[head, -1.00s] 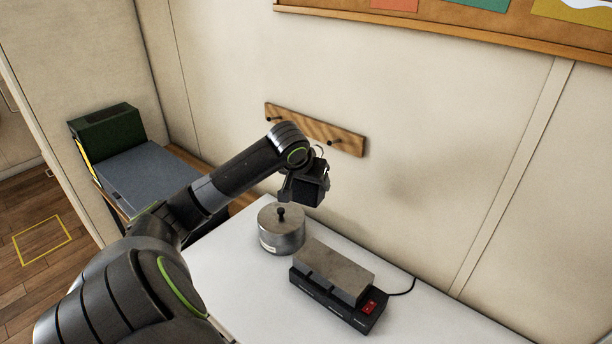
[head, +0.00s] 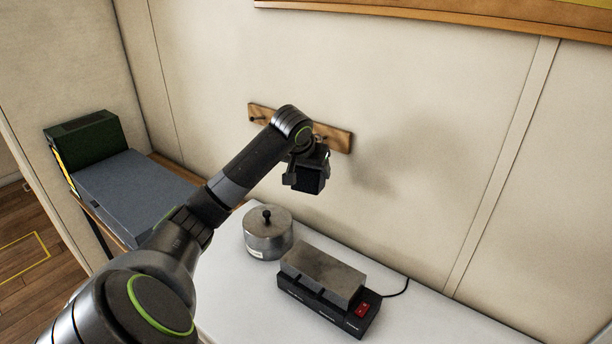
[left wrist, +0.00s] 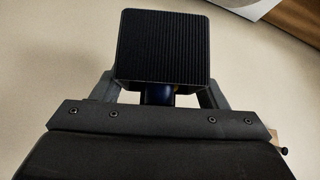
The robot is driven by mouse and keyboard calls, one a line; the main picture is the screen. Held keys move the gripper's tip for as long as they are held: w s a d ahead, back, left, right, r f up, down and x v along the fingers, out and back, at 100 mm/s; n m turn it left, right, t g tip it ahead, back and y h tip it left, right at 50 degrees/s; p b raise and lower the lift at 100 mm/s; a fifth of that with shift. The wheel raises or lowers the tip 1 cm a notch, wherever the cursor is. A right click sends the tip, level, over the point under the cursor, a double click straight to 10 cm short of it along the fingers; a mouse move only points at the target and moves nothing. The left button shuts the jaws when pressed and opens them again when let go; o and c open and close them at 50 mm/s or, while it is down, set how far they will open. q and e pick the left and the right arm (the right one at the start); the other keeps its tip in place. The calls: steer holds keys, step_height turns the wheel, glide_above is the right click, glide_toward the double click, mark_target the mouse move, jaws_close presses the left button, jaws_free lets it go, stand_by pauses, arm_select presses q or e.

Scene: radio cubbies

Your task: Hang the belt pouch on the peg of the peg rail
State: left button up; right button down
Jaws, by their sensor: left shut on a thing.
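The belt pouch (head: 306,181) is a small dark box shape in the head view. The wooden peg rail (head: 340,139) is on the wall behind, partly hidden by my left wrist. A dark peg (head: 257,118) shows near its left end. A bit of wood with a dark peg (left wrist: 283,150) shows at the right edge of the wrist view. The gap between pouch and rail is hard to judge.
A lidded metal pot (head: 268,236) and a grey block on a black power unit (head: 330,310) with a red switch stand on the white table (head: 235,290) below. A grey-blue case (head: 130,192) and a dark green box (head: 82,138) lie at left. The wall to the right is clear.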

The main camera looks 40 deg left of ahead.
arm_select(q)
steer(key=shift+w+f, duration=0.1)
steer(key=shift+w, duration=0.4)
steer(key=shift+w+f+p, duration=0.15)
steer(key=shift+w+p, duration=0.2)
steer(key=shift+p, duration=0.15)
steer(key=shift+f+p, duration=0.15)
steer(key=shift+p, duration=0.2)
steer(key=shift+w+a+f, duration=0.1)
steer(key=o, duration=1.1)
